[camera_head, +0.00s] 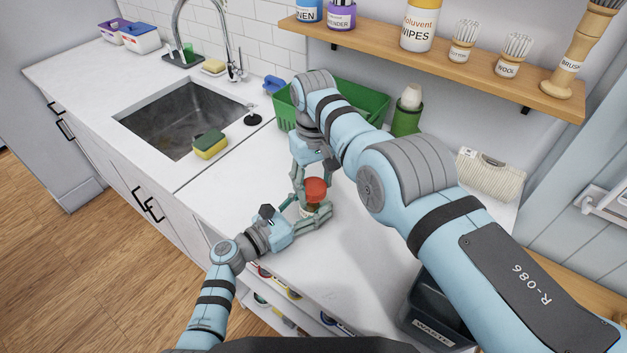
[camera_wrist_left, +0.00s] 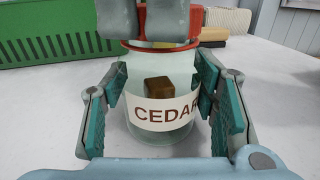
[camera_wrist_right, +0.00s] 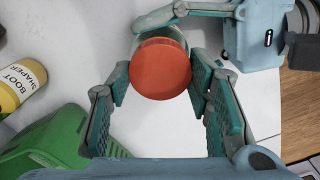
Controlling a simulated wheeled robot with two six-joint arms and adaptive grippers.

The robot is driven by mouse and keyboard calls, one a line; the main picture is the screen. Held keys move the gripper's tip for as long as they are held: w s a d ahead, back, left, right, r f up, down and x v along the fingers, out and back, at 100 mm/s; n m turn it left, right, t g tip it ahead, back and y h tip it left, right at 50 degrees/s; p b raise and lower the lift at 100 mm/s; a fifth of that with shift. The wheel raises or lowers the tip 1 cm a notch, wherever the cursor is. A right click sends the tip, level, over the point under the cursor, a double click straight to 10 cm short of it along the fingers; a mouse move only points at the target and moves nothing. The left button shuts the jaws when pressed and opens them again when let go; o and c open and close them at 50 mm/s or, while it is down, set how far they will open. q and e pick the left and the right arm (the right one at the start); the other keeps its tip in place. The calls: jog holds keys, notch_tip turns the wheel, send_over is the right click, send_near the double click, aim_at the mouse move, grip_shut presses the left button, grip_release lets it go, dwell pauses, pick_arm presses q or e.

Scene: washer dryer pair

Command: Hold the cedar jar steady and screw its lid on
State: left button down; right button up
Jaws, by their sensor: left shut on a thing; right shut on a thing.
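The cedar jar (camera_wrist_left: 160,137) is clear glass with a white label reading CEDAR and a brown block inside. It stands upright on the white counter. My left gripper (camera_head: 318,214) is shut around its body, with a finger on each side in the left wrist view. The red lid (camera_wrist_right: 160,70) is at the jar's mouth and also shows in the head view (camera_head: 315,189). My right gripper (camera_wrist_right: 158,82) comes from above and behind, shut on the lid with a finger on either side. I cannot tell how far the lid is threaded.
A green basket (camera_head: 364,101) stands behind the jar. A sink (camera_head: 185,120) and a green-and-yellow sponge (camera_head: 210,145) are to the left. Counter around the jar is mostly clear.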

pick_arm(q)
jog(key=shift+a, duration=0.1)
pick_arm(e)
jog(key=m, duration=0.4)
jog(key=shift+s+f, duration=0.1)
jog(key=shift+s, duration=0.05)
jog(key=o, duration=1.3)
jog(key=shift+c, duration=0.2)
pick_arm(q)
jog(key=shift+f, duration=0.1)
pick_arm(e)
jog(key=shift+r, duration=2.3)
jog(key=shift+c, duration=0.3)
